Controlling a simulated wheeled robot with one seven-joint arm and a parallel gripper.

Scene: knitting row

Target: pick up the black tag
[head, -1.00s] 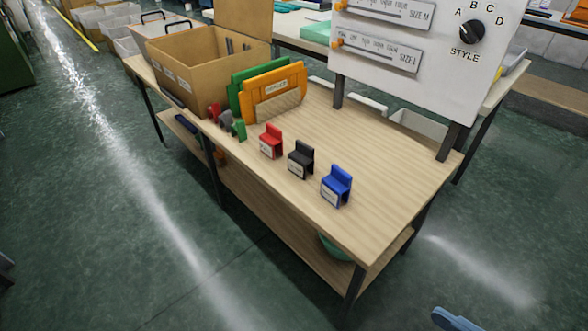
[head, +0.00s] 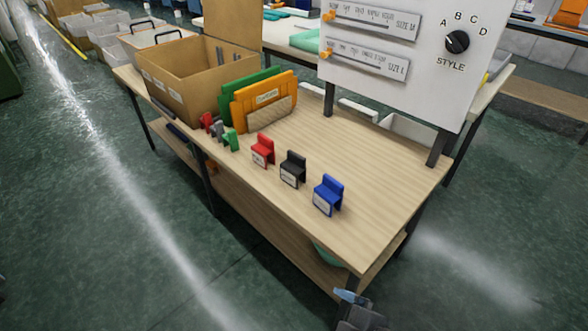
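The black tag (head: 293,169) stands upright on the wooden table (head: 365,185), near its front edge. It has a white label on its front face. It stands between the red tag (head: 263,150) on its left and the blue tag (head: 328,195) on its right, apart from both. My gripper (head: 352,299) shows only in part at the bottom edge, a blue and dark grey shape. It is in front of the table's near corner, well away from the black tag. I cannot tell whether its fingers are open.
Small red, grey and green tags (head: 230,140) stand in a group farther left. Green and orange folders (head: 265,103) and a cardboard box (head: 185,85) are behind them. A white panel with a style dial (head: 457,41) rises at the back right. The tabletop behind the black tag is clear.

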